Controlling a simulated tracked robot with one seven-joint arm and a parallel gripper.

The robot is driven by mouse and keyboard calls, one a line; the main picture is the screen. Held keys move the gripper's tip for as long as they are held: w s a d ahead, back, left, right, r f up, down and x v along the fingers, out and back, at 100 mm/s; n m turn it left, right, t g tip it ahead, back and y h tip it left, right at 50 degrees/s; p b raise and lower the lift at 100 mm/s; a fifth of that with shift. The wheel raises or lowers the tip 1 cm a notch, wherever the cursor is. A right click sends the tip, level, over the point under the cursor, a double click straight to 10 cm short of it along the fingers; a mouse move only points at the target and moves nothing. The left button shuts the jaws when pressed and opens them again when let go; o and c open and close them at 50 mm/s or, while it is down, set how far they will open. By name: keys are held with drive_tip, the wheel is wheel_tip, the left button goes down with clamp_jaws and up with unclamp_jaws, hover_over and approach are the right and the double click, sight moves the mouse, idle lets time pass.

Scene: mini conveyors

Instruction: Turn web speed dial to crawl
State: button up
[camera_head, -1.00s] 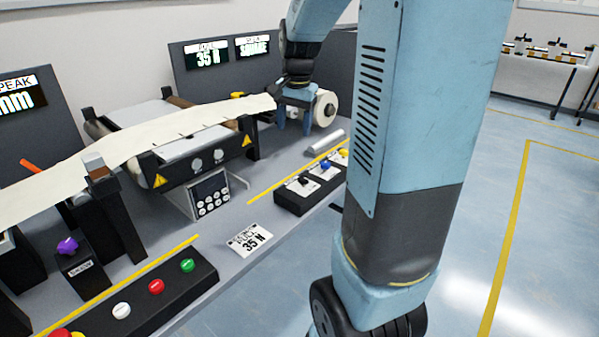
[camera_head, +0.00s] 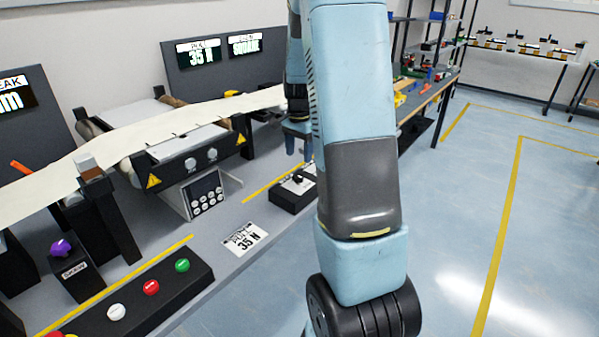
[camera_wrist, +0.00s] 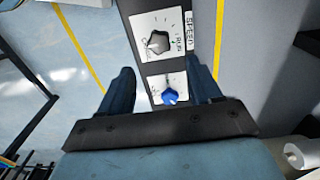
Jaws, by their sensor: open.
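The speed dial (camera_wrist: 157,42) is a dark knob on a white plate in the upper middle of the wrist view, beside a SPEED label (camera_wrist: 190,24). RUN is readable on the plate; the other lettering and the exact pointer setting are too small to tell. In the head view the dial (camera_head: 298,180) sits on a black control box (camera_head: 290,200) at the bench's front edge. My gripper (camera_wrist: 162,90) is open above this box, its fingers either side of it in the picture and apart from the dial. In the head view, my gripper (camera_head: 297,138) is partly hidden by my arm.
A blue knob (camera_wrist: 171,96) is on the same box, close to the dial. A button box (camera_head: 140,300) and a purple knob (camera_head: 61,247) are at lower left. A white web (camera_head: 190,119) runs behind.

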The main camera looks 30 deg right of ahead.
sight(298, 174)
wheel_tip(298, 174, down, 8)
drive_tip(key=shift+r, duration=0.1)
idle(0.4)
drive_tip(key=c, duration=1)
drive_tip(key=shift+c, duration=0.2)
drive_tip(key=shift+n, duration=0.3)
drive_tip(key=n, duration=0.3)
drive_tip(key=shift+w+a+r+n, duration=0.1)
drive_tip(key=shift+w+n, duration=0.05)
drive_tip(key=shift+n, duration=2.45)
drive_tip(key=shift+w, duration=0.1)
